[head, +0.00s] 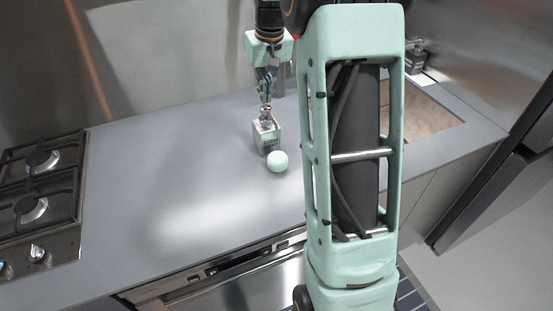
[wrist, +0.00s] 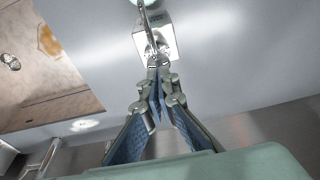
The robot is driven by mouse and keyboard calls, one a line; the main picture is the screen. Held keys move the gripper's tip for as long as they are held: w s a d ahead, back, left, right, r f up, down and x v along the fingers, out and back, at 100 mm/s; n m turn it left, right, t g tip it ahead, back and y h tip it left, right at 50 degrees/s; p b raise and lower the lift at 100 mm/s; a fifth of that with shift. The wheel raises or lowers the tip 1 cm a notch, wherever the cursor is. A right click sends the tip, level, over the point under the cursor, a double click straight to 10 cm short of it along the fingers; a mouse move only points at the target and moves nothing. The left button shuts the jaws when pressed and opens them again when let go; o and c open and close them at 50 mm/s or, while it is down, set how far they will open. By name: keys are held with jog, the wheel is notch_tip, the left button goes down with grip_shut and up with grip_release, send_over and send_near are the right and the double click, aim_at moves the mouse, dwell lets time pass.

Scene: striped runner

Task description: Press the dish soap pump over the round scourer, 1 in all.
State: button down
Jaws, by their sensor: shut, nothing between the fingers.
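The dish soap dispenser (head: 267,138) is a pale, boxy bottle standing upright on the grey counter. Its metal pump top (wrist: 152,48) shows in the wrist view, with the nozzle reaching toward the scourer. The round scourer (head: 278,161) is a mint-green ball-like thing on the counter, just in front of the bottle; only its edge (wrist: 143,2) shows at the top of the wrist view. My gripper (head: 266,101) is shut and empty, pointing down right above the pump head. In the wrist view its fingertips (wrist: 158,72) overlap the pump; I cannot tell whether they touch it.
A gas hob (head: 38,190) is at the left of the counter (head: 170,190). The counter left of the bottle is clear.

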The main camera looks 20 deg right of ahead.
jog(key=shift+r, duration=0.1)
dwell(0.5)
notch_tip(320, 180, up, 6)
jog(key=p, duration=0.4)
jog(key=shift+p, duration=0.4)
